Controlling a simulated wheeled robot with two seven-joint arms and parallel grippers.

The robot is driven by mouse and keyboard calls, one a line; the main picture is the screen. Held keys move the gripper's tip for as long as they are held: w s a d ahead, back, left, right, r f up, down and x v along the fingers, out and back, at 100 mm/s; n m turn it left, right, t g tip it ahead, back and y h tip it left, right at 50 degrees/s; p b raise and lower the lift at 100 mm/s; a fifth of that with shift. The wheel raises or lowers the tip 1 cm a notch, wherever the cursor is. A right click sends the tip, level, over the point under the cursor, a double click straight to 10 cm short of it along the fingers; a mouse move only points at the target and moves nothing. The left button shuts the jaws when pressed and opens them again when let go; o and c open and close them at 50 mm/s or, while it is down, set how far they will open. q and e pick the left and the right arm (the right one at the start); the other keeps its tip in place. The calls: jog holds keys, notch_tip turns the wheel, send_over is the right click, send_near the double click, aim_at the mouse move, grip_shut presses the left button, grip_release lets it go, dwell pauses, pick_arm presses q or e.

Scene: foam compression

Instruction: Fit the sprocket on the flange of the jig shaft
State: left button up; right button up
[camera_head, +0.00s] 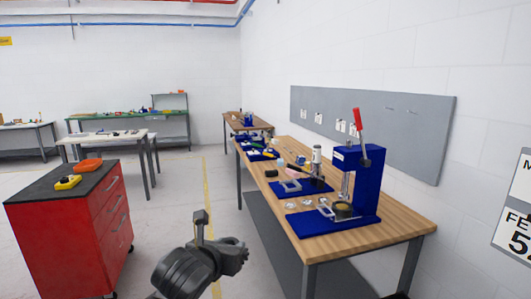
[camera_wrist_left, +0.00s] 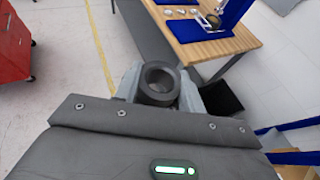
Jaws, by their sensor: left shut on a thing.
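My left gripper (camera_head: 238,252) is over the floor, in front of the wooden workbench and apart from it. In the left wrist view its pale fingers (camera_wrist_left: 158,88) are shut on a dark grey round part with a hole (camera_wrist_left: 158,84), which I take for the sprocket; no teeth can be made out. A blue press-like jig (camera_head: 362,185) with a red lever stands on the bench. A dark round piece (camera_head: 344,209) sits at its base and also shows in the wrist view (camera_wrist_left: 212,20). I cannot tell the shaft's flange for certain. My right gripper is not in view.
The workbench (camera_head: 395,232) holds small round parts (camera_head: 306,203), a second blue fixture (camera_head: 302,187) and a grey upright device (camera_head: 317,160). A red drawer cabinet (camera_head: 75,225) stands at left. Open floor lies between cabinet and bench. A grey panel (camera_head: 410,120) hangs behind the bench.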

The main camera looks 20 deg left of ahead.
pick_arm(q)
jog(key=shift+s+d+r, duration=0.25)
jog(key=shift+d, duration=0.15)
notch_tip(320, 180, down, 6)
jog(key=s, duration=0.1)
jog(key=shift+s+a, duration=0.15)
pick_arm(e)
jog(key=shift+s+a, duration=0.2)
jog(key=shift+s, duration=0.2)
